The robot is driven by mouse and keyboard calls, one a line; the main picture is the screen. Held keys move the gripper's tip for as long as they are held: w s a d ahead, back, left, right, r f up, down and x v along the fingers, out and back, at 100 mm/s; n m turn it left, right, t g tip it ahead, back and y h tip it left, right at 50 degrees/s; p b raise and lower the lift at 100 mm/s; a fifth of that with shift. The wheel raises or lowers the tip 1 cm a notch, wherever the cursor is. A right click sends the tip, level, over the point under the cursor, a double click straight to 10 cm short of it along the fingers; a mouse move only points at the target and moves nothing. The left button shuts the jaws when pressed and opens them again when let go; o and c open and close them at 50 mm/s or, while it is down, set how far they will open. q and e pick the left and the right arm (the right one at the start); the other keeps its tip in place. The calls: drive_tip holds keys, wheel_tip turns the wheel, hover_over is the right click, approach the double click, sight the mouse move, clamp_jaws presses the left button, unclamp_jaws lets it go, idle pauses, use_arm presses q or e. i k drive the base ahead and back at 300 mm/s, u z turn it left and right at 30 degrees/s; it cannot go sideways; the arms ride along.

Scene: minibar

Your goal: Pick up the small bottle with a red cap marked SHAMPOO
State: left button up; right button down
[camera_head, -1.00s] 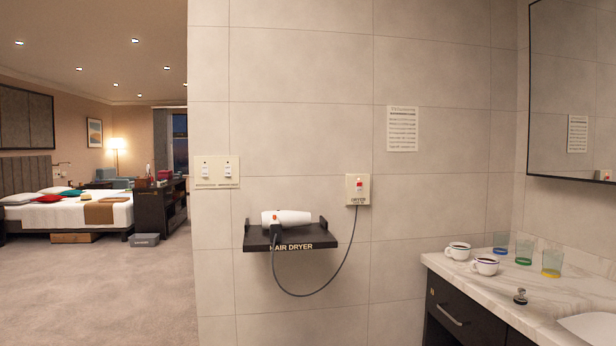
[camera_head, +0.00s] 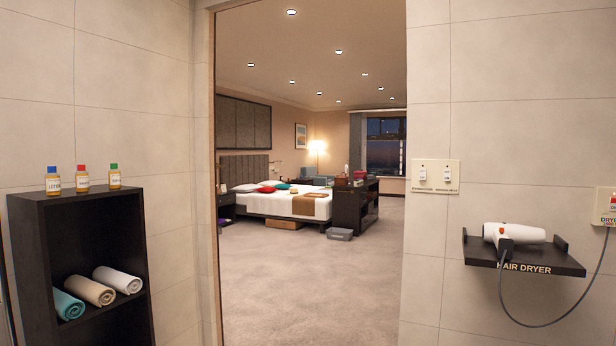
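A small bottle with a red cap (camera_head: 82,179) stands upright on top of a dark shelf unit (camera_head: 95,195) at the left of the head view. Its label is too small to read. A blue-capped bottle (camera_head: 53,182) stands to its left and a green-capped bottle (camera_head: 114,177) to its right, each a little apart from it. Neither of my grippers shows in the view.
Rolled towels (camera_head: 92,290) lie in the shelf's open compartment. A doorway in the middle opens onto a bedroom with a bed (camera_head: 290,203) and clear carpet (camera_head: 320,275). A hair dryer (camera_head: 513,233) rests on a wall shelf (camera_head: 545,261) at right.

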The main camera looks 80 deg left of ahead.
sight(82, 177)
drive_tip(key=u, duration=3.35)
drive_tip(key=i, duration=2.05)
drive_tip(key=u, duration=1.65)
